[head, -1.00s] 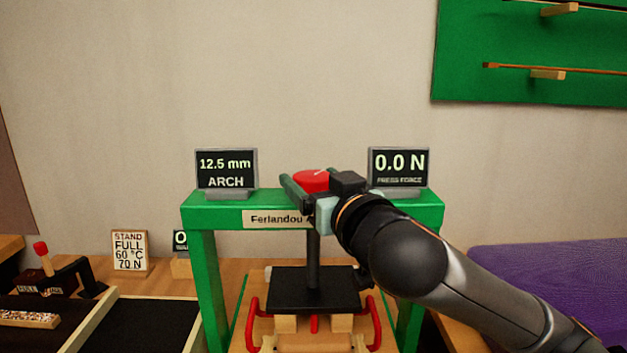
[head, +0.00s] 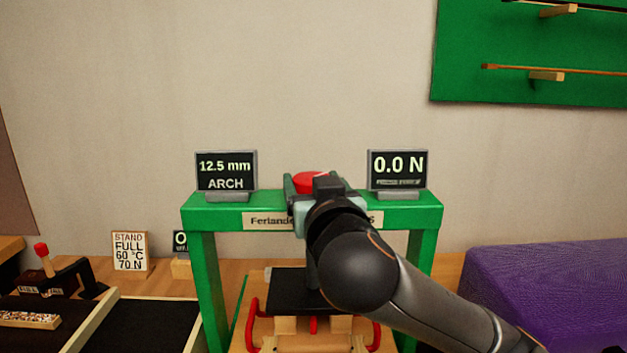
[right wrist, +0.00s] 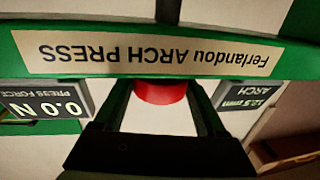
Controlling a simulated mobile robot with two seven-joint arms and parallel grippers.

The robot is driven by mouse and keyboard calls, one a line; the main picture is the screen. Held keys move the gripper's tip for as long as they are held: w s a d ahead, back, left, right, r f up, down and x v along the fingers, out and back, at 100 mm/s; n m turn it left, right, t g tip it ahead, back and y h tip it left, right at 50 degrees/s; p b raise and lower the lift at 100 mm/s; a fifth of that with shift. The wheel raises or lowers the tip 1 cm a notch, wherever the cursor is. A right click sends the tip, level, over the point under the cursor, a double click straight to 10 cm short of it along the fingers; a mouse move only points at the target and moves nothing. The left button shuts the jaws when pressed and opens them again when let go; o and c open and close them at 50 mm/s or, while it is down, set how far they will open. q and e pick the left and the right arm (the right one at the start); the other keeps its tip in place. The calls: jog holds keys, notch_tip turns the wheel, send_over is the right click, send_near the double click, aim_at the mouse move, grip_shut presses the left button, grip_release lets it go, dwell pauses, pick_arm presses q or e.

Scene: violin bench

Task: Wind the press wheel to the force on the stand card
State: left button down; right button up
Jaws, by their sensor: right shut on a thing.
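The red press wheel (head: 309,179) sits on top of the green press frame (head: 412,212). My right gripper (head: 303,186) is shut on the wheel, and its wrist hides part of the wheel and the nameplate. In the right wrist view the wheel (right wrist: 160,92) shows between the two fingers. The press force display (head: 398,168) reads 0.0 N. The arch display (head: 226,172) reads 12.5 mm. The stand card (head: 130,251) at the left reads FULL, 60 °C, 70 N. My left gripper is out of view.
Below the wheel a black press plate (head: 288,290) sits over wooden blocks and red clamp handles (head: 254,325). A purple block (head: 550,295) lies at the right. A red-knobbed lever (head: 42,252) stands far left.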

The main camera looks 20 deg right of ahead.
jog(key=shift+m+g+h, duration=0.3)
jog(key=shift+m+h, duration=0.7)
jog(key=shift+h, duration=0.5)
jog(key=o, duration=1.3)
jog(key=p+v, duration=0.1)
jog(key=v, duration=1.1)
jog(key=shift+s, duration=0.25)
